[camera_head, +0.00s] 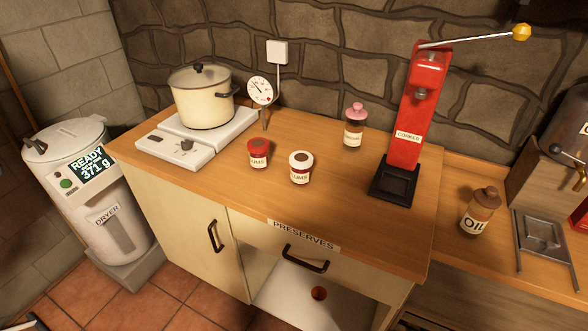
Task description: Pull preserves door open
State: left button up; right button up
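The wooden-topped cabinet (255,205) has a PRESERVES label (303,235) along its front top edge. A pale front panel with a dark bar handle (305,260) sits just below that label. Beneath this panel is an open space with a pale floor (283,300) and a small reddish-brown round thing (319,293) on it. To the left, a cream door (185,235) with a dark upright handle (215,236) looks shut. I cannot tell which front is the preserves door. Neither gripper is in view.
On the top stand a lidded pot (205,105) on a hot plate (190,152), two small jars (258,155) (301,170), a pink-topped bottle (354,130) and a red corker (408,120). A dryer (95,190) stands left. Tiled floor (160,300) lies clear in front.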

aim_at(194, 230)
jog(key=k+j+u, duration=0.15)
jog(key=j+u, duration=0.2)
jog(key=k+j+u, duration=0.1)
jog(key=j+u, duration=0.3)
